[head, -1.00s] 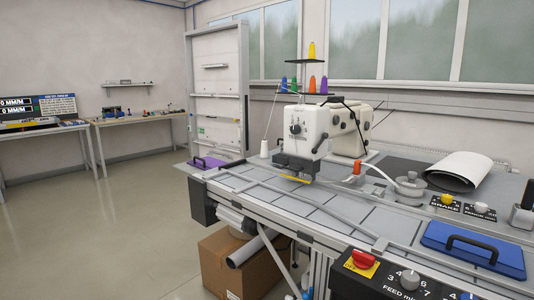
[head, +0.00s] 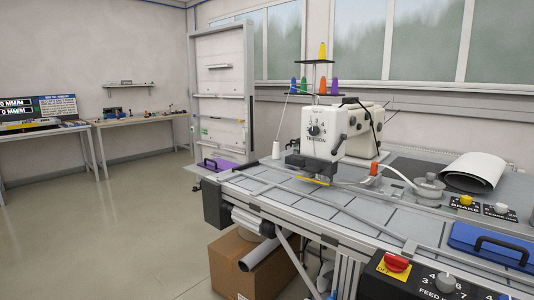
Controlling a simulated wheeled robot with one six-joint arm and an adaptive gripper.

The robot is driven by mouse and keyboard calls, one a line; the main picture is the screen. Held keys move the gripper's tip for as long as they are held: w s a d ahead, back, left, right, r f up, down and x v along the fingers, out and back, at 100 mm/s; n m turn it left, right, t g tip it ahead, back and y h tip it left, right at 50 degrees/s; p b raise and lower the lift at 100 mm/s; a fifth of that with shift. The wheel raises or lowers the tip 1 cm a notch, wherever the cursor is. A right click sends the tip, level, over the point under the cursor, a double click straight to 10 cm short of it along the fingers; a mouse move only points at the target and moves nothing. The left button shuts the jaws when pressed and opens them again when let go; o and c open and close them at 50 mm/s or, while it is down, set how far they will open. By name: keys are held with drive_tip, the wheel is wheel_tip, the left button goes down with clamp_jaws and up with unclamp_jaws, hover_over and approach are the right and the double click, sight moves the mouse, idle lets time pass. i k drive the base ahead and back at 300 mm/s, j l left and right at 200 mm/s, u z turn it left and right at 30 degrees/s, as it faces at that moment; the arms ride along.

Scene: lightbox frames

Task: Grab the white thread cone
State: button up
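A small white thread cone (head: 276,149) stands upright on the grey work table (head: 345,215), just left of the white sewing machine (head: 323,131). A thin thread runs up from near the cone toward the spool stand. My gripper is not in view.
Coloured cones (head: 322,51) sit on the spool stand above the machine. A purple plate with a dark handle (head: 211,163) lies at the table's left end. A cardboard box (head: 232,270) stands under the table. Open floor (head: 110,225) lies to the left.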

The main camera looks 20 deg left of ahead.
sight(276, 155)
drive_tip(key=i+j, duration=0.1)
drive_tip(key=j, duration=0.45)
drive_tip(key=i+j, duration=0.1)
drive_tip(key=j, duration=0.45)
drive_tip(key=i+j+z, duration=0.1)
drive_tip(key=j, duration=0.45)
drive_tip(key=i+j, duration=0.1)
drive_tip(key=j, duration=0.45)
drive_tip(key=i+j, duration=0.1)
drive_tip(key=j, duration=0.45)
drive_tip(key=i+j, duration=0.25)
drive_tip(key=j, duration=0.15)
drive_tip(key=i+j+z, duration=0.1)
drive_tip(key=i+j, duration=0.45)
drive_tip(key=j, duration=0.25)
drive_tip(key=i+j+z, duration=0.1)
drive_tip(key=i+j, duration=0.15)
drive_tip(key=j, duration=0.15)
